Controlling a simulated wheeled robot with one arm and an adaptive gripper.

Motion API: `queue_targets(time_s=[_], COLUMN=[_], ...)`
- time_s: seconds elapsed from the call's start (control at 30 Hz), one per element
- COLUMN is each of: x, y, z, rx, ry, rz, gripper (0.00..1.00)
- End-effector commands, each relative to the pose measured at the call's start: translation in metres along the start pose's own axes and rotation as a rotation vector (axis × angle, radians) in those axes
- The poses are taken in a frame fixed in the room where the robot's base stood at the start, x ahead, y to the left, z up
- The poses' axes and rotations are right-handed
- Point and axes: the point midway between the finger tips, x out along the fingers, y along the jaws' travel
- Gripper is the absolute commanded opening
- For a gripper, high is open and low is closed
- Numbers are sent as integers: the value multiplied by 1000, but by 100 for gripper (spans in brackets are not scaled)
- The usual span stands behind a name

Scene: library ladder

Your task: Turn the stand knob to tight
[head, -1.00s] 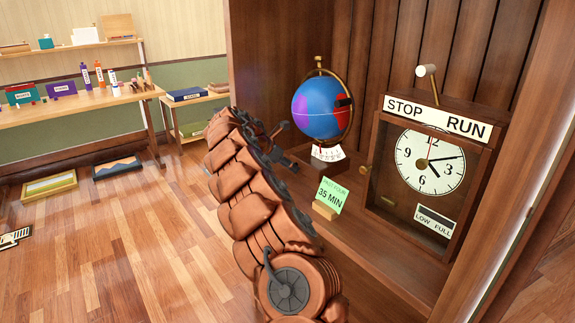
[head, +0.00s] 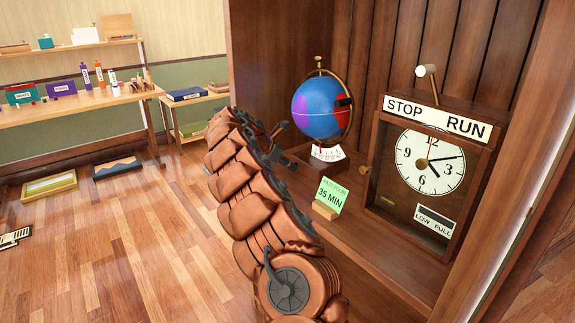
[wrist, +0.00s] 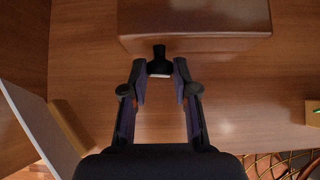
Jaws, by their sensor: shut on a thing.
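The globe stand is a brown block with a white scale and red pointer on its sloping face (head: 334,166). It carries a blue, red and purple globe (head: 318,106) in a brass ring. In the wrist view, the stand (wrist: 195,20) shows as a brown box with a small black knob (wrist: 159,52) on its near face. My gripper (wrist: 160,80) has its two fingers on either side of the knob and is shut on it. In the head view, my gripper (head: 284,142) is at the left side of the stand. The knob cannot be made out there.
A green card (head: 331,194) reading 35 MIN stands in a wooden holder in front of the stand. A wooden clock case (head: 376,175) with a STOP/RUN sign is at the right. The cabinet's back wall is close behind. Open floor lies to the left.

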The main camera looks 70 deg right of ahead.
Motion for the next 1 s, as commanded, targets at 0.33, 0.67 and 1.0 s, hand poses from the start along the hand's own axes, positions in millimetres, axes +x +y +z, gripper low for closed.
queue_targets(time_s=[0.33, 0.67, 1.0], x=[-2, -2, -2], y=[-1, -2, -1], z=[1, 1, 0], rx=[15, 44, 80], ry=[0, 1, 0], rz=[13, 44, 83], gripper=[0, 0, 0])
